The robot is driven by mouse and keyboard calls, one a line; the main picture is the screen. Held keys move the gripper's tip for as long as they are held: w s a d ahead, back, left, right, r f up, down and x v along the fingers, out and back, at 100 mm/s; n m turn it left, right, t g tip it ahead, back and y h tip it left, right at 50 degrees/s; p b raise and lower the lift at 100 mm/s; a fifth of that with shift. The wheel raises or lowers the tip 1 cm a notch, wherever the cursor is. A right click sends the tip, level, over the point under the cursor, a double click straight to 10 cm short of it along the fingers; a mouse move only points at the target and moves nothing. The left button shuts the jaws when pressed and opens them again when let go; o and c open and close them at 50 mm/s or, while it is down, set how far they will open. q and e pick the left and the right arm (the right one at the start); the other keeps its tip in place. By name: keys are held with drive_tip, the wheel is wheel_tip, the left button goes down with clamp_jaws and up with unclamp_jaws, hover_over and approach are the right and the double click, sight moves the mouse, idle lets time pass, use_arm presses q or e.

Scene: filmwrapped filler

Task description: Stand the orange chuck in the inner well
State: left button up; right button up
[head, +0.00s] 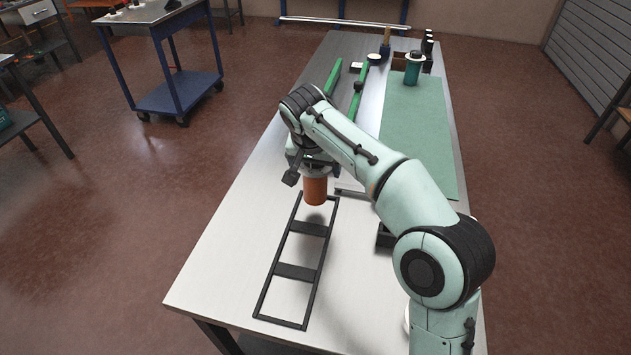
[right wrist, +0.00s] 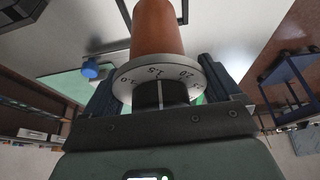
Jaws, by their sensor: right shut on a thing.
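The orange chuck (head: 315,190) hangs upright, orange end down, under my right gripper (head: 314,168). In the right wrist view the orange chuck (right wrist: 158,28) has a grey ring with numbers and a black part between the fingers of my right gripper (right wrist: 158,92), which is shut on it. A black frame (head: 297,272) with three open wells in a row lies on the table. The chuck is over or just beyond the frame's far end; its exact height above the table is unclear. My left gripper is in neither view.
A green mat (head: 425,130) covers the table's right side, with a teal-and-white container (head: 413,68) at its far end. Green rails (head: 357,95) lie behind my right arm. A dark item (head: 384,237) is partly hidden by that arm. The table's left front (head: 225,255) is bare.

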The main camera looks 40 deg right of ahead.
drive_tip(key=shift+f+b, duration=0.55)
drive_tip(key=shift+f, duration=1.5)
drive_tip(key=shift+f, duration=0.15)
drive_tip(key=o, duration=1.4)
drive_tip(key=shift+s+a+r, duration=0.1)
drive_tip(key=shift+a+r, duration=0.05)
drive_tip(key=shift+r, duration=0.3)
drive_tip(key=p+v, duration=0.2)
drive_tip(key=v, duration=0.9)
drive_tip(key=shift+s+r+p, duration=0.1)
drive_tip(key=shift+r+p, duration=0.1)
drive_tip(key=shift+p, duration=0.1)
